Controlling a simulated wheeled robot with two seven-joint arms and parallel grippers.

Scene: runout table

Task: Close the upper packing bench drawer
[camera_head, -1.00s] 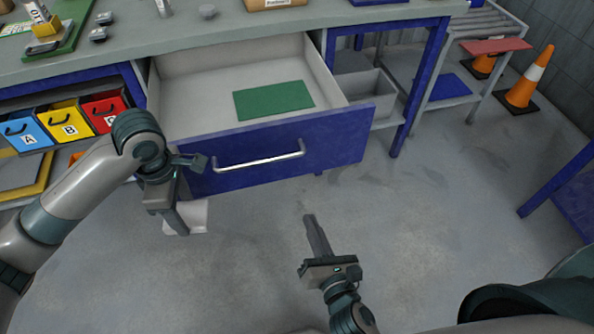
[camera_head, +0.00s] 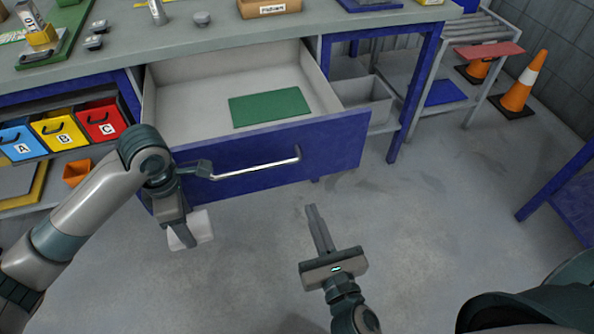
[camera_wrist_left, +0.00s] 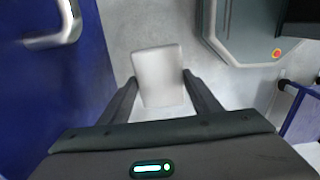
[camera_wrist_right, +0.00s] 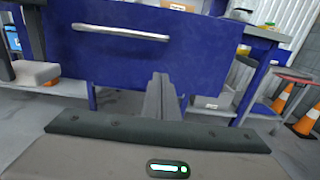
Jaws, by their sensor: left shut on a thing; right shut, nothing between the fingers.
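The upper drawer (camera_head: 340,145) of the packing bench stands open, its blue front facing me and its silver handle (camera_head: 255,168) across it. A flat green sheet (camera_head: 270,107) lies inside. My left gripper (camera_head: 188,240) hangs low beside the drawer's left front corner, shut on a white block (camera_head: 204,226). The left wrist view shows the block (camera_wrist_left: 158,72) between the fingers, with the blue front at left. My right gripper (camera_head: 311,210) is shut and empty in front of the drawer, pointing at it. In the right wrist view the drawer front (camera_wrist_right: 120,65) is ahead of the closed fingers (camera_wrist_right: 160,85).
Blue, yellow and red bins (camera_head: 103,118) sit left of the drawer. An orange bin (camera_head: 76,173) is below them. A grey open box (camera_head: 365,98) is under the bench at right. Traffic cones (camera_head: 520,85) stand back right. The floor before the drawer is clear.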

